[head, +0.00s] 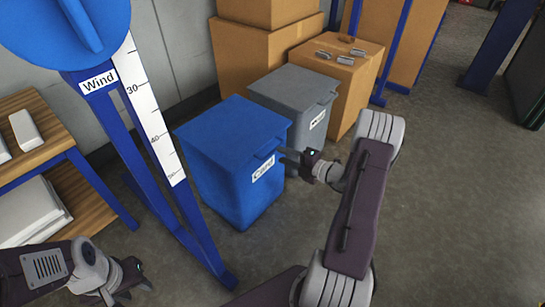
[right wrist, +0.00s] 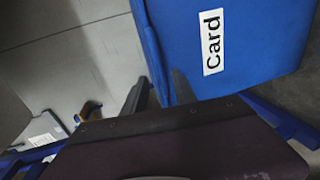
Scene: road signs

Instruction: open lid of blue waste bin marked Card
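The blue waste bin (head: 225,170) with a white "Card" label (head: 263,171) stands on the floor with its lid (head: 232,128) down. In the right wrist view its blue front (right wrist: 255,45) and the Card label (right wrist: 213,42) show turned sideways. My right gripper (head: 286,158) is at the bin's front right, by the lid's front edge. In the right wrist view my right gripper (right wrist: 158,92) has its fingers apart, with the blue lid edge (right wrist: 152,55) in line between them; contact cannot be told. My left gripper (head: 137,278) is low at the left, away from the bin; its fingers are unclear.
A grey bin (head: 296,95) stands directly behind the blue bin. Cardboard boxes (head: 335,75) are stacked beyond. A blue stand with a "Wind" scale (head: 150,120) rises close to the blue bin's left. A wooden shelf (head: 35,135) is at the left. The floor on the right is clear.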

